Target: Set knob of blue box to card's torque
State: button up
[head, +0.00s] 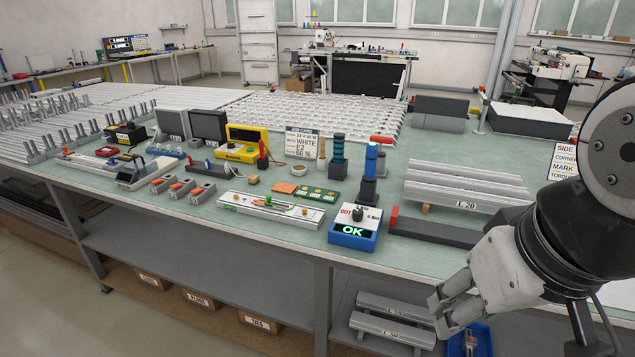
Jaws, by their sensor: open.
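The blue box (353,236) stands near the table's front edge, with a white top and a lit green "OK" on its front. A dark knob (358,213) is on its top, between red and dark lettering; its exact setting is too small to read. A white card (563,160) at the right lists "SIDE", "CORNER", "MARK" and "TORQUE"; my arm hides its right part, and no torque value shows. Another card, "JOB CARD" (301,143), stands mid-table and shows "WHITE", "27" and "60 %". My gripper (438,309) is open and empty, right of and lower than the box in the picture.
A dark bar with a red end (435,229) lies right of the box. A blue cylinder on a dark stand (370,172) stands behind it. A rail fixture (270,209) lies to its left. Aluminium profiles (462,186) lie behind the bar. A blue bin (472,342) is below my gripper.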

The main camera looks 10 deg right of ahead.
aim_at(357, 214)
jog(key=i+j, duration=0.1)
jog(key=i, duration=0.45)
jog(key=i+j+z, duration=0.1)
jog(key=i, duration=0.5)
